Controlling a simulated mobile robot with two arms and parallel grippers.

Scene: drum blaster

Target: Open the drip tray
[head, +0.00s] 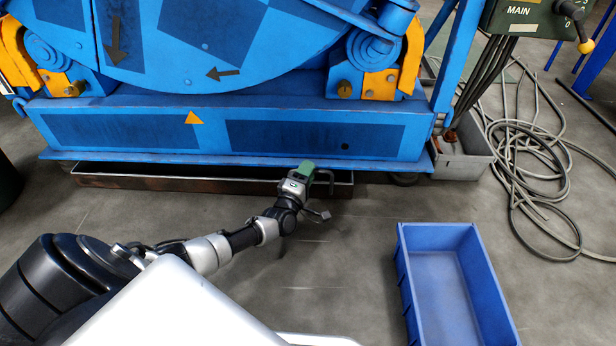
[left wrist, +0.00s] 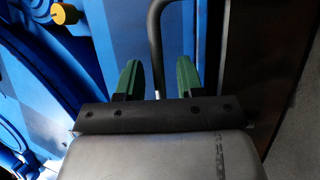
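The drip tray (head: 200,184) is a long, low, rusty brown tray with a pale rim. It lies on the floor under the blue machine, with its front edge showing. A dark bent handle (head: 329,180) is at its right end; the handle also shows in the left wrist view (left wrist: 155,35). My left gripper (head: 306,170) is at this handle. In the left wrist view its two green fingers (left wrist: 158,72) stand apart, with the handle bar between them and gaps on both sides. Contact cannot be seen. My right gripper is not in view.
The blue machine base (head: 235,132) overhangs the tray. An open blue crate (head: 404,275) stands on the floor at the right front. A grey box (head: 465,162) and coiled cables (head: 540,185) lie farther right. The floor in front of the tray is clear apart from my arm.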

